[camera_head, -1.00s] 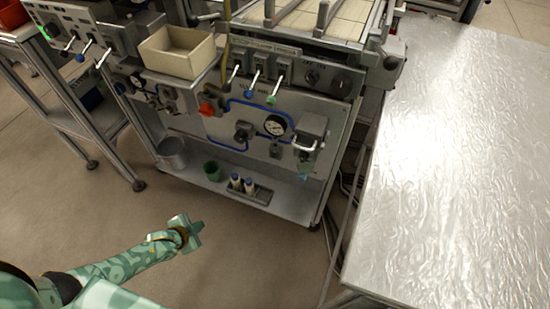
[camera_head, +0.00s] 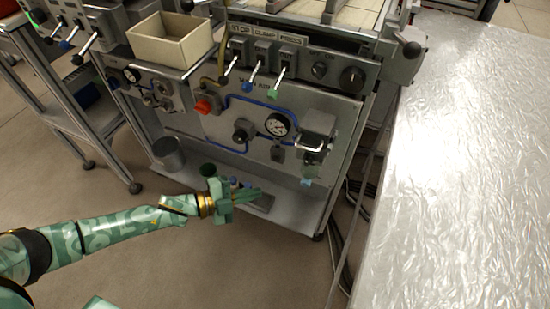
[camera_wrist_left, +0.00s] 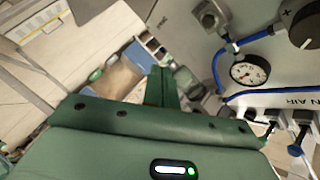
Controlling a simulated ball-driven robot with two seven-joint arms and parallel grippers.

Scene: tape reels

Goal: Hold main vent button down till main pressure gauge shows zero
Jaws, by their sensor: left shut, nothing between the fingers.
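A round pressure gauge (camera_head: 278,125) with a white face is on the machine's front panel, beside a blue air line. It also shows in the left wrist view (camera_wrist_left: 249,71); its reading is too small to tell. A grey fitting (camera_head: 243,130) is left of the gauge and a small dark part (camera_head: 277,153) sits just below it. I cannot tell which part is the main vent button. My left gripper (camera_head: 256,193) is shut and empty, in front of the lower shelf, below the gauge and apart from the panel. My right gripper is out of view.
A red knob (camera_head: 203,107) and levers with coloured tips (camera_head: 248,86) are above left of the gauge. A grey bracket with a handle (camera_head: 314,145) is right of it. A beige bin (camera_head: 170,40) sits above. A shiny table (camera_head: 460,180) stands at right.

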